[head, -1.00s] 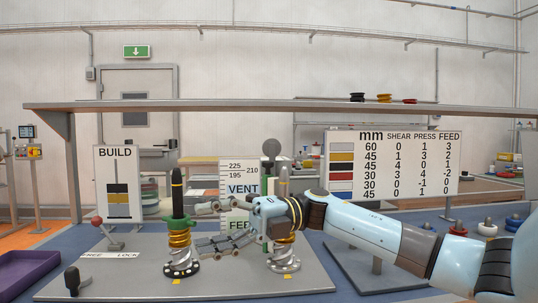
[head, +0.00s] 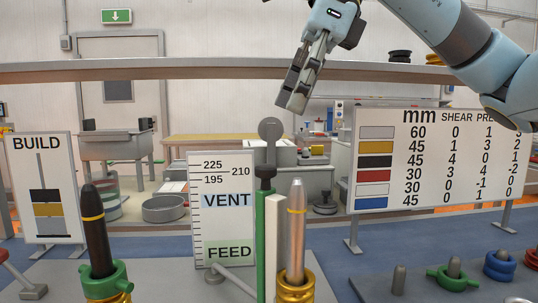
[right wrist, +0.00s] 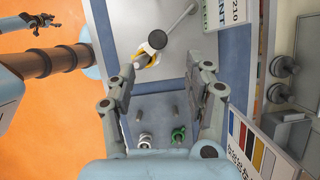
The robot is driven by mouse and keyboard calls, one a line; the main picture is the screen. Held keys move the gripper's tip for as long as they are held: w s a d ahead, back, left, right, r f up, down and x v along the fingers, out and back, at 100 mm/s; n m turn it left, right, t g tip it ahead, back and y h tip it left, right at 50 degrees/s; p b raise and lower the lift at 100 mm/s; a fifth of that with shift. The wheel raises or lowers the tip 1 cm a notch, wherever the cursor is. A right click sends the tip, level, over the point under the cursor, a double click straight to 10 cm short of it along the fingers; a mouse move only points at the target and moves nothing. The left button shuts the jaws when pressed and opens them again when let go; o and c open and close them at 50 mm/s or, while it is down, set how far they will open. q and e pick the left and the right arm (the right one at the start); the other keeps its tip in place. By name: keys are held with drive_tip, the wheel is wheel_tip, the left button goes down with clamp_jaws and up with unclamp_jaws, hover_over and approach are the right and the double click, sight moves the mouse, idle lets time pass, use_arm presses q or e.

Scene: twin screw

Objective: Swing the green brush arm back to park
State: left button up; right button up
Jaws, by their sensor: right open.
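My right gripper (head: 291,95) is raised above the knob, fingers pointing down, open and empty. In the right wrist view a dark disc (right wrist: 157,40) lies beyond the open fingers.
A BUILD board (head: 42,150) stands left, a VENT/FEED scale board (head: 222,168) at the middle, and a number table (head: 440,125) right. Pegs at front right hold a green ring (head: 453,277) and a blue ring (head: 500,265). A shelf beam (head: 180,68) crosses behind.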

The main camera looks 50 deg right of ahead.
sight(267, 166)
drive_tip(key=x, duration=0.9)
drive_tip(key=shift+a+f, duration=0.25)
drive_tip(key=shift+f, duration=0.1)
drive_tip(key=shift+c, duration=0.2)
clamp_jaws()
